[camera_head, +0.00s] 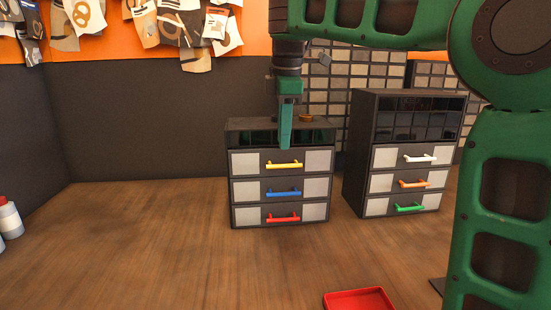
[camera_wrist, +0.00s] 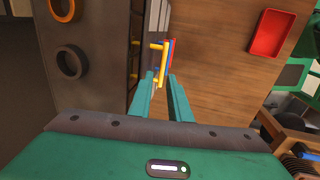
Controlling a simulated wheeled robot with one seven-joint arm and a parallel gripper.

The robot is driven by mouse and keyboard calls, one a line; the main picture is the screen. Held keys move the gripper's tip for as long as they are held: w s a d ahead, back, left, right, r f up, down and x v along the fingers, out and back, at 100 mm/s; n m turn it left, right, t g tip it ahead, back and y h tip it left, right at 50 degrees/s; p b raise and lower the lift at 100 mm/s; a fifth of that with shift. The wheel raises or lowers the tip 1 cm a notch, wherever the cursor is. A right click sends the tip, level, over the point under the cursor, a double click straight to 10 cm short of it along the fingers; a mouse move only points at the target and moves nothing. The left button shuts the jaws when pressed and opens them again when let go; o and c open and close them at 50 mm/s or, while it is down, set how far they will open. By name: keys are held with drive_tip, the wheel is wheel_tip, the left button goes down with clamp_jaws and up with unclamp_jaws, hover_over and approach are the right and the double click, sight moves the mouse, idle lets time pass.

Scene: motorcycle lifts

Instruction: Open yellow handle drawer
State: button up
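The yellow handle (camera_head: 284,165) is on the top drawer of the left dark cabinet (camera_head: 232,190); that drawer looks shut. My gripper (camera_head: 285,147) points down just above this handle, in front of the cabinet's upper compartments. In the wrist view my gripper (camera_wrist: 161,77) is open, with a gap between its two green fingers. The yellow handle (camera_wrist: 163,60) shows beyond and partly between the fingertips. I cannot tell whether they touch it. Nothing is held.
Below are shut drawers with a blue handle (camera_head: 283,192) and a red handle (camera_head: 283,218). A second cabinet (camera_head: 354,165) stands to the right. Ring-shaped items (camera_wrist: 72,61) lie on the left cabinet's top.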

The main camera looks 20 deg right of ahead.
sight(282, 165)
drive_tip(key=shift+w+f, duration=0.2)
drive_tip(key=shift+f, duration=0.8)
drive_tip(key=shift+w+f, duration=0.15)
drive_tip(key=shift+f, duration=0.9)
drive_tip(key=shift+w+f, duration=0.2)
drive_tip(key=shift+f, duration=0.8)
drive_tip(key=shift+d+r, duration=0.1)
clamp_jaws()
